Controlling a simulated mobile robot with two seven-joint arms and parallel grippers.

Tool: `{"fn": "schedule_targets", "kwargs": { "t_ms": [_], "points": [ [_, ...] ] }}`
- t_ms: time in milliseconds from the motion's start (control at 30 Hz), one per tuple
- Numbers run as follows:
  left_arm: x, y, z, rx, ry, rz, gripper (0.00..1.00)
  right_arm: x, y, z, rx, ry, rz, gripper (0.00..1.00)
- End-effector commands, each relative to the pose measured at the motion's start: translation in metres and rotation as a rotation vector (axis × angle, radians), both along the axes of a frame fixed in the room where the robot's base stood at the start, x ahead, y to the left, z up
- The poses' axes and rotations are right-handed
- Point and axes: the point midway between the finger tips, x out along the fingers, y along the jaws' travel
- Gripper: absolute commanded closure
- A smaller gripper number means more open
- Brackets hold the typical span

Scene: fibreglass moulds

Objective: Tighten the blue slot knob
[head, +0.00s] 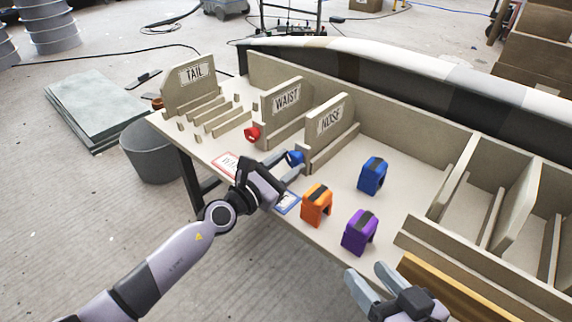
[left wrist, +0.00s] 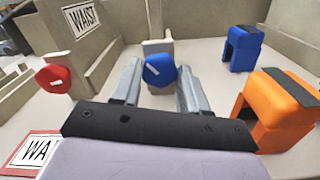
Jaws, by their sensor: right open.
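The blue slot knob (left wrist: 160,71) has a pale slanted mark on its face. It sits at the front end of the NOSE slot, behind the blue-edged card (head: 287,203). My right gripper (head: 370,285) is open and empty at the bottom right, in front of the bench.
A red knob (head: 251,134) sits at the WAIST slot, left of my left gripper. Orange (head: 316,205), purple (head: 360,232) and blue (head: 372,176) blocks stand to the right on the bench. Upright label boards and low dividers stand behind. A grey bin (head: 150,152) stands left.

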Motion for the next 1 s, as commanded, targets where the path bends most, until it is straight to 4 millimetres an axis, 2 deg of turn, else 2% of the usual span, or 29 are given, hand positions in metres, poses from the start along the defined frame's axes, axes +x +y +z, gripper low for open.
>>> {"fn": "schedule_targets", "kwargs": {
  "t_ms": [367, 1000],
  "points": [
    [-0.0002, 0.0001, 0.0001, 0.075, -0.053, 0.000, 0.87, -0.0004, 0.0004, 0.0008, 0.002, 0.004, 0.002, 0.49],
    [-0.0007, -0.0003, -0.0010, 0.428, -0.307, 0.000, 0.87, 0.0029, 0.0051, 0.0048, 0.031, 0.028, 0.008, 0.49]
  ]
}}
